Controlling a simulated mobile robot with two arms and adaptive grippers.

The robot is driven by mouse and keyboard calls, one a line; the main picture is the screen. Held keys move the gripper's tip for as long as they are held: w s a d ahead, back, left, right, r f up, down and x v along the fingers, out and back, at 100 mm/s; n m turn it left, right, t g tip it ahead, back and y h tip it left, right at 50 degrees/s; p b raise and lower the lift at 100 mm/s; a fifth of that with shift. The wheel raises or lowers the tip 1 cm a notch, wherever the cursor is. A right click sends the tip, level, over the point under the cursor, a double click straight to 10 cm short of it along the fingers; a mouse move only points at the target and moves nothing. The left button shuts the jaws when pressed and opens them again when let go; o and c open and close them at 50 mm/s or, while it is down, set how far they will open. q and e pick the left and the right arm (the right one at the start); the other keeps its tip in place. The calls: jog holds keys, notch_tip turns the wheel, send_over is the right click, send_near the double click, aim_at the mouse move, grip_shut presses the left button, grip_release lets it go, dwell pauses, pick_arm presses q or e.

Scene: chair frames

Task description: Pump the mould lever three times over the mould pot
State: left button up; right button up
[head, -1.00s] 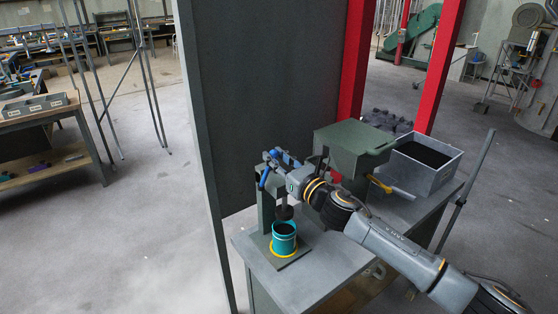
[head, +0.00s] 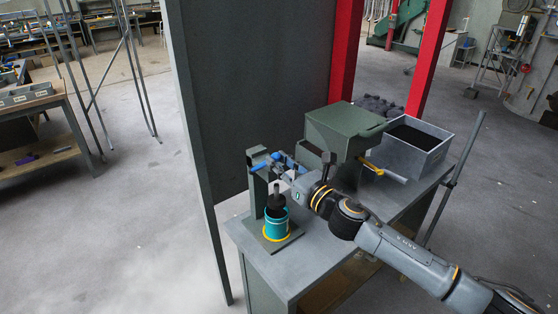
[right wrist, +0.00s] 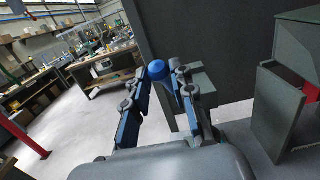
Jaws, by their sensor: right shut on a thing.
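The teal mould pot (head: 277,226) stands upright on a yellow ring on the press base at the bench's near-left corner. The dark plunger (head: 275,203) is down at the pot's mouth; how deep it sits is hard to tell. My right gripper (head: 271,163) is shut on the mould lever at the top of the press. In the right wrist view the lever's blue knob (right wrist: 158,70) shows between the blue-padded fingers. The fingers hide most of the lever in the head view. My left gripper is not in view.
A green box-like machine (head: 345,130) and a grey bin of dark material (head: 412,145) stand further back on the bench (head: 290,265). A tall dark panel (head: 255,90) rises behind the press. The floor to the left is open.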

jog(key=shift+s+d+f+b, duration=0.25)
jog(key=shift+s+f+b, duration=0.15)
jog(key=shift+f, duration=0.2)
jog(key=shift+s+d+f+b, duration=0.25)
jog(key=shift+f+b, duration=0.1)
jog(key=shift+f, duration=0.2)
jog(key=shift+s+d+f+b, duration=0.25)
jog(key=shift+s+f+b, duration=0.15)
jog(key=shift+f, duration=0.2)
jog(key=shift+w+r, duration=0.1)
jog(key=shift+r, duration=0.05)
jog(key=shift+w+a+r+p, duration=0.1)
jog(key=shift+r+p, duration=0.3)
jog(key=w+r+p, duration=0.1)
jog(key=a+r+p, duration=0.1)
jog(key=w+a+r+p, duration=0.1)
jog(key=r, duration=0.1)
jog(key=shift+w, duration=0.3)
jog(key=shift+w+a+r, duration=0.1)
jog(key=shift+w+a, duration=0.1)
jog(key=shift+w, duration=0.15)
